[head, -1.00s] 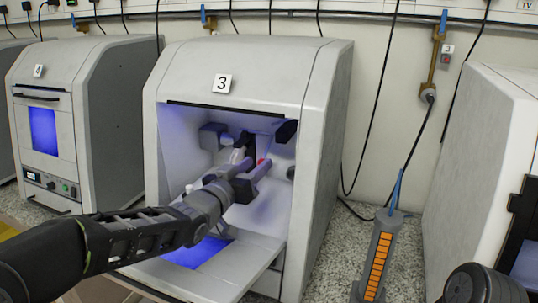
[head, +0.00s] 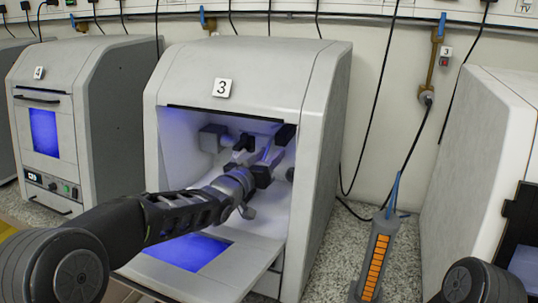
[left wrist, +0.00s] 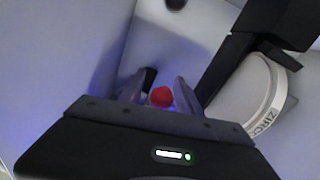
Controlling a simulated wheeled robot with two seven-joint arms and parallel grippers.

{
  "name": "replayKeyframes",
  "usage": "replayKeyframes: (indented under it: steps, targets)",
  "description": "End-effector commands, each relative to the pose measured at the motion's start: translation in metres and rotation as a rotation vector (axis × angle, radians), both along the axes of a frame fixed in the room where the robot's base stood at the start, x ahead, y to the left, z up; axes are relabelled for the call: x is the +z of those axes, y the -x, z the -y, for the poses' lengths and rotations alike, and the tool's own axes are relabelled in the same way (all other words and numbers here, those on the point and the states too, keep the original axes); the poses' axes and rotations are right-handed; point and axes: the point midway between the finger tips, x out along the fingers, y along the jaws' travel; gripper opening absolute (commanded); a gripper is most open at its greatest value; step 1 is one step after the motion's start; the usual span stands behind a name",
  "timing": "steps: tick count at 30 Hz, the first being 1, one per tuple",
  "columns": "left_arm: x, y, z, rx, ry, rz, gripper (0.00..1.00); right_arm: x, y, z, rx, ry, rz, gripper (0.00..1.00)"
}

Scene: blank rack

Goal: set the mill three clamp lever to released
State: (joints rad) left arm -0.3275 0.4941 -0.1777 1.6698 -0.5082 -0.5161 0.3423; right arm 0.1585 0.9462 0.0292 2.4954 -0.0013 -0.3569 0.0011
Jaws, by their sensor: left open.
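Mill three (head: 325,130) has its front open, with its door folded down. My left gripper (head: 257,152) reaches inside the lit chamber with its fingers open. In the left wrist view a small red knob (left wrist: 161,97), which looks like the clamp lever's end, shows between the fingertips (left wrist: 160,90). I cannot tell whether either finger touches it. A white disc marked "ZIRCO" (left wrist: 262,98) sits in a dark holder (left wrist: 235,60) to the right of the fingers. In the head view my gripper hides the knob and much of the holder. The right gripper is not in view.
The chamber's side walls stand close around my wrist. The lowered door (head: 245,265) lies below my forearm. Mill four (head: 110,100) stands closed at left. A grey holder with orange slots (head: 376,262) stands on the speckled bench at right. Another machine (head: 470,160) is farther right.

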Motion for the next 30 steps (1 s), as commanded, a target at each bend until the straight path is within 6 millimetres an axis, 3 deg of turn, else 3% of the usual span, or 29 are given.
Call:
replayKeyframes:
  steps: [2,16,30]
  targets:
    - [0.0,0.0002,-0.0001,0.0,0.0,0.0,0.39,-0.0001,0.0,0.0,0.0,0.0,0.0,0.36]
    - [0.0,0.0003,0.0,0.0,0.0,0.0,0.0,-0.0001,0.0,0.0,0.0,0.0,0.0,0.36]
    - [-0.0001,0.0004,0.0002,0.0,0.0,0.0,0.0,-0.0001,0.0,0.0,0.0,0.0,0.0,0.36]
